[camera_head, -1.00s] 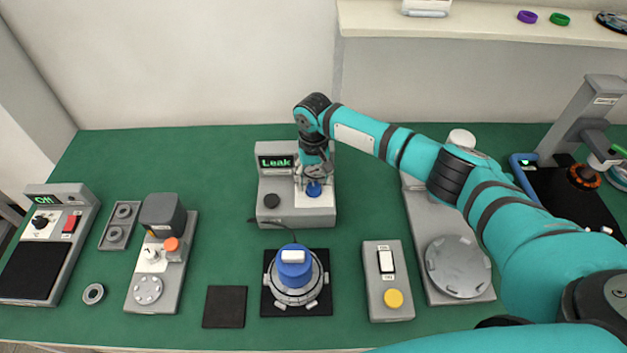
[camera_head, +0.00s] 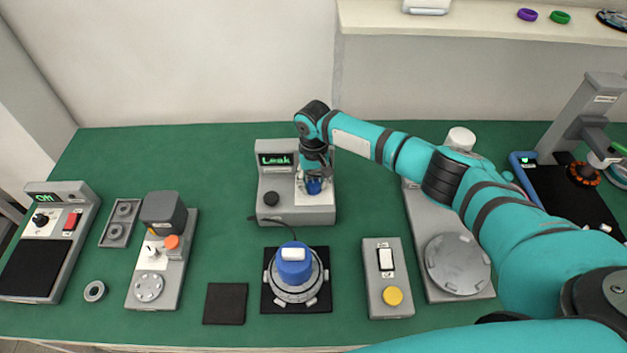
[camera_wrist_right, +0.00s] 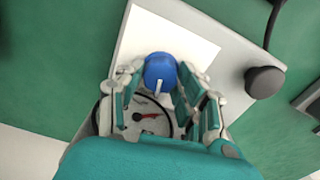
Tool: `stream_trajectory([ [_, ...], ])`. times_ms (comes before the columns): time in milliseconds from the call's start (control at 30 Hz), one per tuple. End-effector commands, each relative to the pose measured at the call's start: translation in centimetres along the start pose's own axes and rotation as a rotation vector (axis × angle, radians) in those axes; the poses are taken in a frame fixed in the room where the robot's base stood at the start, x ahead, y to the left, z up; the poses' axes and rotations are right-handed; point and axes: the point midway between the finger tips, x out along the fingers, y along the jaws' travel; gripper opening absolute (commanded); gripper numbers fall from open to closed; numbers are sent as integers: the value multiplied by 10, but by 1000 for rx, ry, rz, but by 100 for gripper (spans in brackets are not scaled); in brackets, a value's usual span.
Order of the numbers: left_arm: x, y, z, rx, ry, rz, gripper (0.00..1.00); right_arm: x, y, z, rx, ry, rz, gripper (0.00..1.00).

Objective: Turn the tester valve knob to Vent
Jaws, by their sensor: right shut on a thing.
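The tester (camera_head: 305,213) is a grey box at the middle back of the green bench, with a lit display reading "Leak" (camera_head: 276,160). Its valve knob (camera_head: 314,186) is blue; in the right wrist view the blue knob (camera_wrist_right: 160,73) shows a white pointer line running toward the gauge side. My right gripper (camera_head: 316,178) reaches down over the tester from above. In the right wrist view its fingers (camera_wrist_right: 160,88) are shut on the knob, one on each side. The printed labels around the knob are too small to read. My left gripper is not in view.
A black round knob (camera_head: 271,198) sits on the tester's left front. A blue-capped hub (camera_head: 293,264) on a black mat stands in front, a cable running between. A switch box with yellow button (camera_head: 393,297) is right of it. Bare bench lies left of the tester.

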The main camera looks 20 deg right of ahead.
Motion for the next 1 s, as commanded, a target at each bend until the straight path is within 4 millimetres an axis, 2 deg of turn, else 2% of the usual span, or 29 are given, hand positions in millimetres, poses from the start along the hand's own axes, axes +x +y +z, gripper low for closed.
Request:
stream_trajectory([
  [133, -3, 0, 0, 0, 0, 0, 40, -1, 0, 0, -54, -1, -1, 3],
  [400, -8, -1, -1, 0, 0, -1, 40, -1, -1, 0, -335, -1, -1, 3],
  [500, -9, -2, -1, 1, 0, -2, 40, -1, -1, 0, -392, 0, 0, 3],
  [800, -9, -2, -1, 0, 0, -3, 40, -1, 0, 0, -407, 1, 1, 3],
  [833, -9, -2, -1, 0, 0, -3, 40, -1, 0, -1, -407, 1, 1, 37],
  [1000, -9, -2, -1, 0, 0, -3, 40, -1, 0, 0, -406, 1, 0, 58],
])
